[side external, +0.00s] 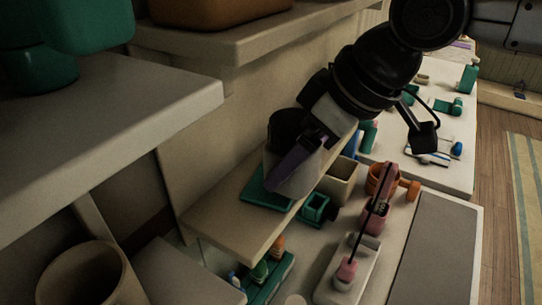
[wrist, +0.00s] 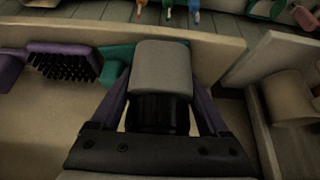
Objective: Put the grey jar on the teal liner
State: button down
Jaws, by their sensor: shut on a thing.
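The grey jar (side external: 292,183) has a grey body and a black lid. My gripper (side external: 301,152) is shut on it, with purple fingers on either side. In the wrist view the jar (wrist: 162,66) sits between the fingers (wrist: 160,108), its black part toward my wrist. The teal liner (side external: 258,190) lies flat on the shelf. In the side view the jar overlaps the liner's right part and hides some of it. Part of the liner (wrist: 117,54) shows left of the jar in the wrist view. I cannot tell whether the jar touches the liner.
The narrow shelf (side external: 222,213) has a wall behind it. A small teal holder (side external: 316,207) and a cream box (side external: 341,180) stand close to the jar's right. A purple brush (wrist: 62,62) lies left of the liner in the wrist view. An orange mug (side external: 382,180) stands farther right.

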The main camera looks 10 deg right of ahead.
aim_at(271, 160)
jog(key=shift+w+a, duration=1.2)
jog(key=shift+f, duration=0.75)
jog(key=shift+f, duration=0.1)
jog(key=shift+c, duration=0.7)
grip_release()
jog(key=shift+f, duration=0.1)
jog(key=v, duration=1.2)
